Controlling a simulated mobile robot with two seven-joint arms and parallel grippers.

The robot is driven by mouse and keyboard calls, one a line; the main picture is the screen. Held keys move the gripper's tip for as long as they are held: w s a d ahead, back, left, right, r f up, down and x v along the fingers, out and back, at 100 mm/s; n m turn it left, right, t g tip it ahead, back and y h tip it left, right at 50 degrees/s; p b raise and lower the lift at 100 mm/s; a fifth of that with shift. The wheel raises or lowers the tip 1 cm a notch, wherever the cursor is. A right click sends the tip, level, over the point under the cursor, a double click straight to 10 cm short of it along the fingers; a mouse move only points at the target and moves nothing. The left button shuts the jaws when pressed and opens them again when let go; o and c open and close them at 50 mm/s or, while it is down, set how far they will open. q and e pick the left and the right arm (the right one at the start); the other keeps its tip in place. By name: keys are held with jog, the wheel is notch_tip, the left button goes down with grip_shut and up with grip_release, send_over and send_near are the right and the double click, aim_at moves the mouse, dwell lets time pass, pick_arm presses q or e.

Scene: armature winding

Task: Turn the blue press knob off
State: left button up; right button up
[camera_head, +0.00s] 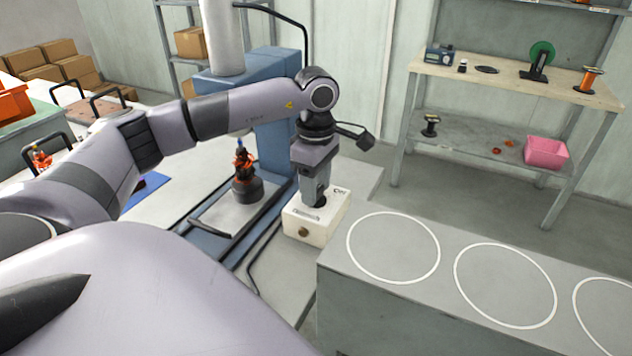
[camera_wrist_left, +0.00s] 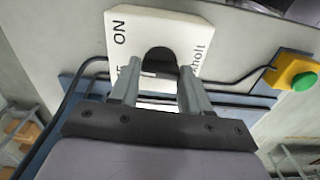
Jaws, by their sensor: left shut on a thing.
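The blue press (camera_head: 270,130) stands behind my left arm, with a white control box (camera_head: 335,212) at its foot. The box also shows in the left wrist view (camera_wrist_left: 180,28), with "ON" and part of other lettering on its face. My left gripper (camera_head: 318,200) points down onto the box top. In the left wrist view its two fingers are on both sides of a dark knob (camera_wrist_left: 160,58), shut on it. The lettering beside the knob is partly hidden by the fingers, so the knob's setting cannot be read. My right gripper is not in view.
A yellow box with a green button (camera_wrist_left: 303,82) sits nearby. A dark and orange armature part (camera_head: 245,180) stands on the press plate. A grey bench with white circles (camera_head: 400,285) is at right. A shelf (camera_head: 500,90) holds spools and a pink bin (camera_head: 546,152).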

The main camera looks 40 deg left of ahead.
pick_arm(q)
jog(key=n, duration=0.3)
jog(key=shift+r+n, duration=0.1)
jog(key=shift+n, duration=0.2)
jog(key=shift+n+p, duration=0.5)
jog(key=shift+n, duration=1.4)
jog(key=o, duration=1.1)
jog(key=shift+c, duration=0.2)
jog(key=shift+r, duration=3.55)
jog(key=shift+s, duration=0.15)
